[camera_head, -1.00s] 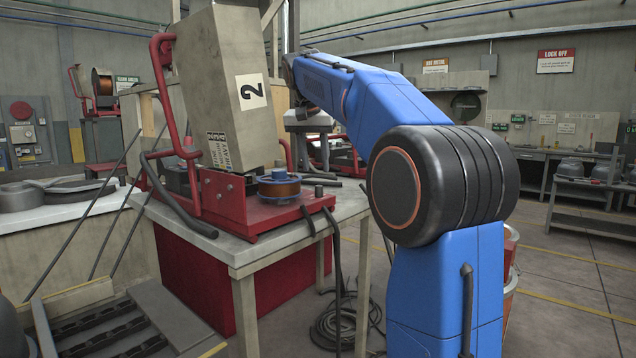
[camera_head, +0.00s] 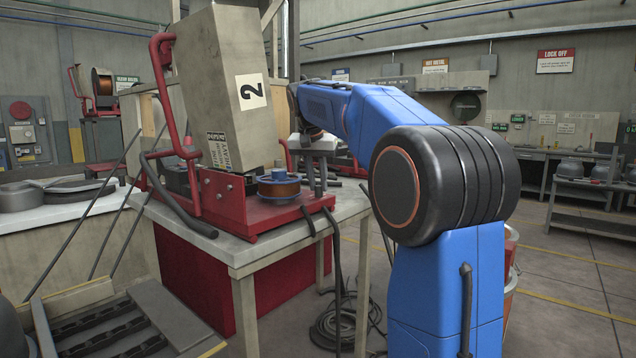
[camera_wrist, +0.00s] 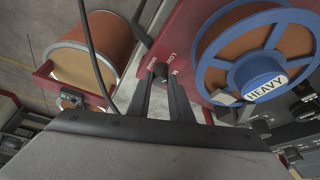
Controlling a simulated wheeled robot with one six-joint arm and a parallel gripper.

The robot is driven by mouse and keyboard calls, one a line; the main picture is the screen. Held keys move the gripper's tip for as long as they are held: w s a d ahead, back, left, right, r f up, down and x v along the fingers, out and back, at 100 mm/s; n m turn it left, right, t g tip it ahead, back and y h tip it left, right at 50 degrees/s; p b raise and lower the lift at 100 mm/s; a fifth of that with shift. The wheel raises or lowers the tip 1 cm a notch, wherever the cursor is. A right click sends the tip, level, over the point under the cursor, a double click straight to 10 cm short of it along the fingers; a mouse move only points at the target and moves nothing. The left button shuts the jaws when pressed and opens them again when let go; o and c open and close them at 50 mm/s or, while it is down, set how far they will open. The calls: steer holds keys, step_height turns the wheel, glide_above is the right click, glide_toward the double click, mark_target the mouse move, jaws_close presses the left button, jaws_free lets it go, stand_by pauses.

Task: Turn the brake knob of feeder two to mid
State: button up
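Feeder two (camera_head: 240,90), a tall beige box marked 2, stands tilted on a red base (camera_head: 225,200). A spool of copper wire with blue flanges (camera_head: 278,187) lies on that base; it also shows in the wrist view, labelled HEAVY (camera_wrist: 265,88). The small dark brake knob (camera_head: 318,189) sits at the right end of the base. In the wrist view the knob (camera_wrist: 160,70) is at my fingertips, beside white lettering partly hidden by a finger. My gripper (camera_wrist: 162,82) points at it with its fingers apart. I cannot tell whether they touch the knob.
The base stands on a pale table (camera_head: 285,238), with dark cables hanging over its front edge. A second copper spool (camera_wrist: 92,55) and a thin dark cable show at left in the wrist view. A coil of hose (camera_head: 340,325) lies on the floor.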

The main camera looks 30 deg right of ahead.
jaws_close()
steer(key=m, duration=0.2)
steer(key=m+g, duration=0.1)
steer(key=m, duration=0.1)
steer(key=m+g+h, duration=0.1)
steer(key=m, duration=0.1)
steer(key=shift+w+a, duration=0.1)
steer(key=shift+w, duration=0.15)
steer(key=m+g, duration=0.2)
steer(key=m, duration=0.3)
steer(key=shift+w+m, duration=0.15)
steer(key=shift+m, duration=0.15)
steer(key=shift+g, duration=0.3)
steer(key=o, duration=0.9)
jaws_free()
steer(key=shift+r, duration=0.1)
